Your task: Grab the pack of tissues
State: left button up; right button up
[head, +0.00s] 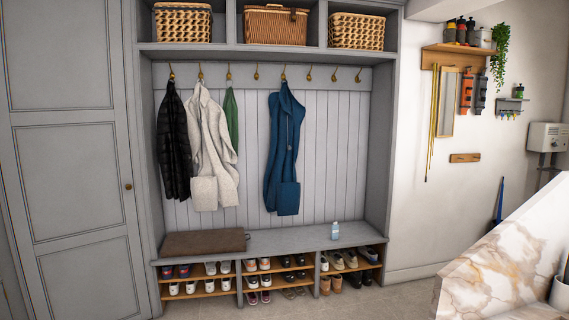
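I see no other thing that is clearly a pack of tissues. Neither of my grippers is in the head view.
A brown folded mat or cushion (203,243) lies on the bench's left. Shoes fill the cubbies below. Coats, including a blue one (284,150), hang above. A marble-topped surface (505,265) juts in at lower right. The floor (290,306) before the bench looks clear.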

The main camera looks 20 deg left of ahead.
aim_at(334, 234)
jog(key=i+j+u, duration=0.25)
jog(key=i+u, duration=0.2)
jog(key=i, duration=0.7)
jog(key=i+l+u, duration=0.1)
jog(key=i+u, duration=0.4)
jog(key=i, duration=0.6)
jog(key=i+l+z, duration=0.1)
jog(key=i+z, duration=0.7)
jog(key=i, duration=0.15)
jog(key=i+j+z, duration=0.25)
jog(key=i+z, duration=0.2)
jog(key=i+l+z, duration=0.15)
jog(key=i, duration=0.35)
jog(key=i+l+z, duration=0.15)
jog(key=i, duration=0.4)
jog(key=l, duration=0.1)
